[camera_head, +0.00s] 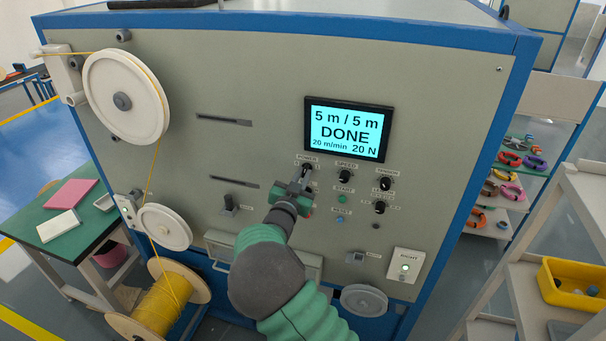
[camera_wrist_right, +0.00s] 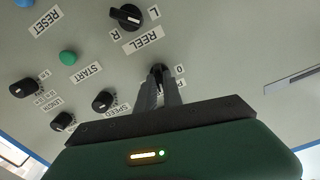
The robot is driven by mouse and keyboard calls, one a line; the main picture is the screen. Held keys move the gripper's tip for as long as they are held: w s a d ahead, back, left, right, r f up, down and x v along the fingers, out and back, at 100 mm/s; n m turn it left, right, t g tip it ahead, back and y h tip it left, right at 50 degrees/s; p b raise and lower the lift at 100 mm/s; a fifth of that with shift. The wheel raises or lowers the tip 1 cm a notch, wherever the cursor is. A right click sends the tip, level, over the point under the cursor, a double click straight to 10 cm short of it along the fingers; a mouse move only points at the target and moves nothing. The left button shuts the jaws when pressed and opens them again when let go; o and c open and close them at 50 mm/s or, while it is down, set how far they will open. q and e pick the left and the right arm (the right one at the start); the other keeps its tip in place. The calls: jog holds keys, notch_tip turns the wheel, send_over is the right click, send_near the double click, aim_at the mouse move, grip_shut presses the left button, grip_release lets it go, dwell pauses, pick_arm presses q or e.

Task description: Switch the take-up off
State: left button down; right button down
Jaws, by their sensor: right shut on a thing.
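The take-up machine's grey front panel (camera_head: 240,90) stands ahead of me. A black knob (camera_head: 307,167), under a small label that looks like POWER, sits left of the SPEED knob (camera_head: 345,175). My right gripper (camera_head: 303,178) is at this knob, its fingers shut on it. In the right wrist view the fingertips (camera_wrist_right: 159,84) close around the black knob (camera_wrist_right: 158,70), with a 0 printed beside it; its exact turn is hidden. The REEL knob (camera_wrist_right: 127,16), marked L and R, is apart from the fingers. My left gripper is out of view.
The screen (camera_head: 348,130) reads 5 m / 5 m, DONE, 20 m/min, 20 N. Close by are the green START button (camera_wrist_right: 68,58), the blue RESET button (camera_head: 340,220) and the LENGTH knob (camera_head: 380,207). Yellow cable runs over a white pulley (camera_head: 125,97) to a spool (camera_head: 165,300).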

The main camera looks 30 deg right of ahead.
jog(key=n+p, duration=0.1)
jog(key=n, duration=0.3)
jog(key=n+p, duration=0.2)
jog(key=n, duration=0.1)
jog(key=n+p, duration=0.1)
jog(key=n, duration=0.3)
jog(key=shift+a+f+n, duration=0.1)
jog(key=shift+f+n, duration=0.2)
jog(key=shift+f, duration=0.1)
dwell(0.3)
jog(key=c, duration=1.5)
grip_release()
jog(key=shift+w+r, duration=0.1)
jog(key=shift+w, duration=0.05)
jog(key=shift+r, duration=0.1)
